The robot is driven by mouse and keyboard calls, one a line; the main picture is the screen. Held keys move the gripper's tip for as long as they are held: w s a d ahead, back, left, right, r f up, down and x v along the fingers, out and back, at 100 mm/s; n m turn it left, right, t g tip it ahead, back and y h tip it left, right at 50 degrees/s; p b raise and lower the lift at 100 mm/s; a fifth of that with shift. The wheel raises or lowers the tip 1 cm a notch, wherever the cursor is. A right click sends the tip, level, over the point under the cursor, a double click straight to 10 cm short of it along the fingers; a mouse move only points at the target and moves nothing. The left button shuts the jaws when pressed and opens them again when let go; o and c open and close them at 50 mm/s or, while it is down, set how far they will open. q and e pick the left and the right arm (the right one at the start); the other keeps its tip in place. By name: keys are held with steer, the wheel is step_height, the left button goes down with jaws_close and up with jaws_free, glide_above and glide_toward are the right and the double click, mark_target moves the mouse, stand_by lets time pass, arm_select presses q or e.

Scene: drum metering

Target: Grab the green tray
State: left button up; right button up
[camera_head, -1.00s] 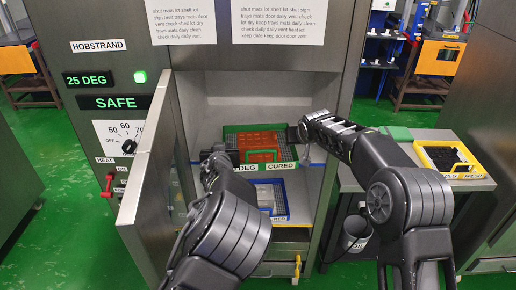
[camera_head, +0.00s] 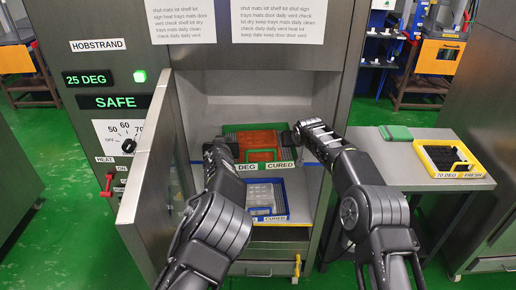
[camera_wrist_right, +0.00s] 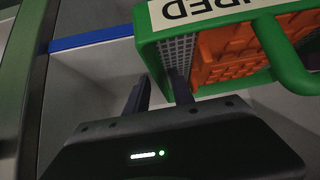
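The green tray (camera_head: 229,130) sits inside the open cabinet, with orange mats (camera_head: 260,140) in it and a front label reading "DEG CURED". In the right wrist view, the tray's green rim (camera_wrist_right: 203,31) and grey mesh side are close up. My right gripper (camera_head: 292,138) is at the tray's right side. In the wrist view its two fingers (camera_wrist_right: 158,90) stand apart, one overlapping the mesh side; I cannot tell whether it touches. My left gripper (camera_head: 226,148) is at the tray's left side; its fingers are too dark and small to read.
A blue tray (camera_head: 286,199) with pale contents sits lower in the cabinet. The cabinet door (camera_head: 150,160) stands open at the left. A side table (camera_head: 400,165) at the right holds a yellow tray (camera_head: 472,160) with dark contents and a green object (camera_head: 396,132).

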arm_select(q)
jaws_close()
arm_select(e)
jaws_close()
arm_select(q)
steer(key=shift+r, duration=0.1)
arm_select(e)
steer(key=shift+r, duration=0.1)
stand_by(0.8)
